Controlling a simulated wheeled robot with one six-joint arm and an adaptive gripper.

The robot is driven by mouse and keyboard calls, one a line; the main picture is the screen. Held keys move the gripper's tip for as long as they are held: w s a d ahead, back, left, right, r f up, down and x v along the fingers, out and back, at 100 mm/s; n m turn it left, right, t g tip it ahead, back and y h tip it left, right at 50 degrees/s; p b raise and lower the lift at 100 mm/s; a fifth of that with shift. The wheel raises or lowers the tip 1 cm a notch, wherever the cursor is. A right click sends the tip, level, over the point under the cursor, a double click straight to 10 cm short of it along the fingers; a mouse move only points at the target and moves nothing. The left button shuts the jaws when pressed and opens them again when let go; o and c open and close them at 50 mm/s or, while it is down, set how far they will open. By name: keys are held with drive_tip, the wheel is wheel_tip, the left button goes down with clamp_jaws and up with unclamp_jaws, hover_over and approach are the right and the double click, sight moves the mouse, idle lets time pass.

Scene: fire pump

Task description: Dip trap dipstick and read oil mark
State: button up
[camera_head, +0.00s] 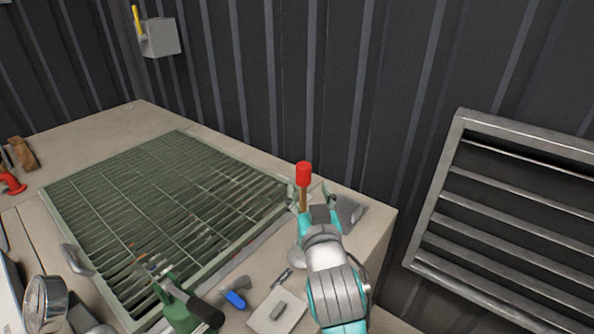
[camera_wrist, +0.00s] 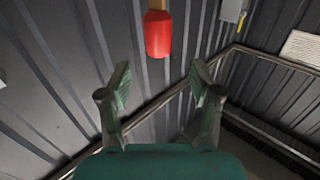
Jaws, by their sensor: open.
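A thin brown stick with a red end (camera_head: 303,174) stands upright near the back right corner of the bench, red end up. I cannot tell for sure that it is the dipstick. My gripper (camera_head: 309,194) is beside its lower part, which is partly hidden. In the wrist view, which looks upside down, the red end (camera_wrist: 158,35) lies beyond the fingertips of my gripper (camera_wrist: 159,73). The fingers are spread with nothing between them. No oil mark can be made out. The trap cannot be identified for sure.
A large green grate (camera_head: 160,215) covers much of the bench. A green bottle-like tool (camera_head: 180,308), a blue-handled hammer (camera_head: 234,297), a pale plate (camera_head: 277,311) and a gauge (camera_head: 45,302) are at the front. A louvre panel (camera_head: 510,215) stands right. A grey box (camera_head: 160,38) hangs on the wall.

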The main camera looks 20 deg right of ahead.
sight(305, 175)
drive_tip(key=w, duration=0.3)
drive_tip(key=w+d, duration=0.1)
drive_tip(key=w, duration=0.4)
drive_tip(key=shift+w+d, duration=0.25)
drive_tip(key=shift+w, duration=0.1)
